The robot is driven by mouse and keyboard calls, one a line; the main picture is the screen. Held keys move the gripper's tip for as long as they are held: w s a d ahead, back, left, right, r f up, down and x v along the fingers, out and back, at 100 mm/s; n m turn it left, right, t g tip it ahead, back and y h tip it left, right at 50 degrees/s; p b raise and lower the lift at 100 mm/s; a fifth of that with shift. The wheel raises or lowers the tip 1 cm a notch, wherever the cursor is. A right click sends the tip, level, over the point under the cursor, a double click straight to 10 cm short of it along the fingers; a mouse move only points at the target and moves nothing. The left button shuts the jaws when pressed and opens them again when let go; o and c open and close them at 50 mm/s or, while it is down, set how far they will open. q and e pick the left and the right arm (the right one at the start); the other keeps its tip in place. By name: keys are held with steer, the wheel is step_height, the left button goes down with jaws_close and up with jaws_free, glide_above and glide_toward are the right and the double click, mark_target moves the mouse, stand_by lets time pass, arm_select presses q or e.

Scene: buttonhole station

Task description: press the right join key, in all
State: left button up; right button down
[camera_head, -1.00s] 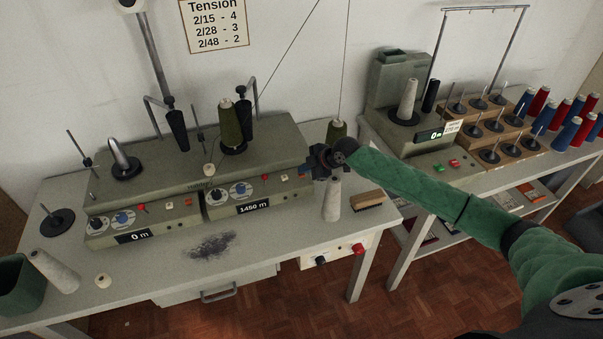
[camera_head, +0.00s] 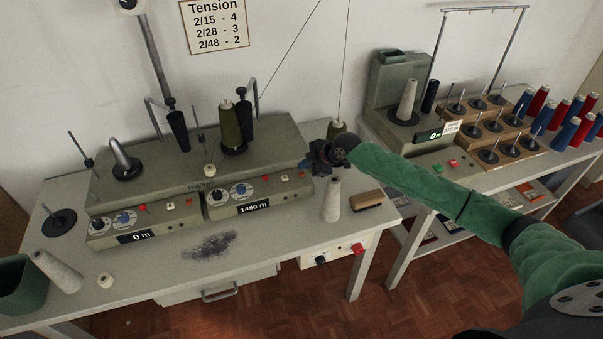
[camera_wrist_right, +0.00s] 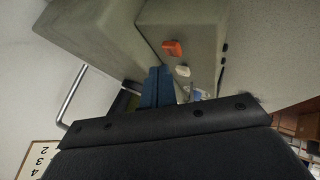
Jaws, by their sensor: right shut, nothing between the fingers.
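The right winding unit (camera_head: 258,192) has a dial, a 1450 m display, a red key (camera_head: 268,181) and a white key (camera_head: 284,178). I cannot read which of these is the join key. In the right wrist view the orange-red key (camera_wrist_right: 172,48) and the white key (camera_wrist_right: 183,71) show just beyond my fingers. My right gripper (camera_head: 305,164) is shut and empty, by the right end of the machine. Its blue fingers (camera_wrist_right: 157,88) point toward the panel; I cannot tell contact, but they look apart from both keys. My left gripper is not in view.
Green cones (camera_head: 229,126) and thread guides rise behind the panel. A dark lint patch (camera_head: 210,246) lies in front. A second machine (camera_head: 400,85) stands at the right.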

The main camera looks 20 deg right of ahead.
mark_target(305, 174)
steer(key=shift+r+p, duration=1.25)
steer(key=shift+r, duration=1.15)
